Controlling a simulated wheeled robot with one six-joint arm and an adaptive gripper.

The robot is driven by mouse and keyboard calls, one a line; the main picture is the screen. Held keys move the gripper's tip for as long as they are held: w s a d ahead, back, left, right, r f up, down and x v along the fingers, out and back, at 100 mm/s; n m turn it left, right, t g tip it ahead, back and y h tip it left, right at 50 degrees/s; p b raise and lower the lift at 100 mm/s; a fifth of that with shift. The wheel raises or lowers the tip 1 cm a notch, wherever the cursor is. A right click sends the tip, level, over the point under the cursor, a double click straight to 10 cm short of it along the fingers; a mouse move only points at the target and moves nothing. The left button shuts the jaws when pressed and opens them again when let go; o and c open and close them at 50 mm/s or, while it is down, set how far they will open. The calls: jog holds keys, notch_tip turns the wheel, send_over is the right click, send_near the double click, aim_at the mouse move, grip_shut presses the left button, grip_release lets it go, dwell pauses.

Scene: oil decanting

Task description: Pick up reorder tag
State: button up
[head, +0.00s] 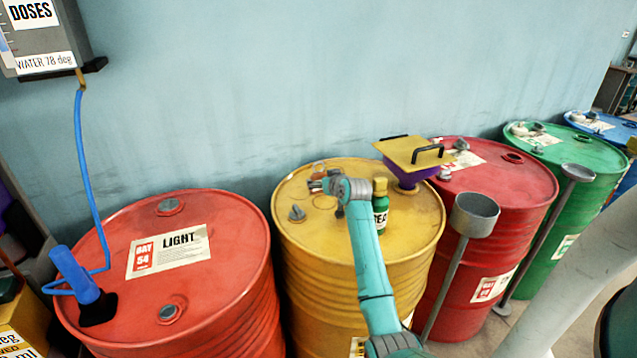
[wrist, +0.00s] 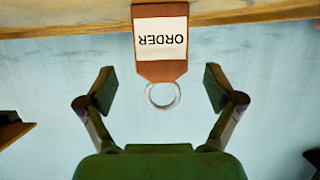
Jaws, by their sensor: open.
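The reorder tag (wrist: 160,40) shows in the wrist view as a brown tag with a white label reading "ORDER" upside down. A pale metal ring (wrist: 148,96) is at its lower end. My gripper (wrist: 160,89) is open, with one finger on each side of the ring and a clear gap to both. The ring lies between the fingertips in the picture; I cannot tell its exact depth. In the head view my gripper (head: 318,186) is over the far left part of the yellow drum's top (head: 290,185). The tag is mostly hidden or too small to read there.
A green bottle (head: 380,213) stands on the yellow drum beside my arm. A purple funnel with a yellow lid (head: 408,152) stands behind it. A red drum (head: 140,285) is at left, another red drum (head: 520,185) at right. The blue wall is close behind.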

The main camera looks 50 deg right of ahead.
aim_at(319, 179)
jog(key=shift+x, duration=1.95)
jog(key=shift+a, duration=0.1)
jog(key=c, duration=1.1)
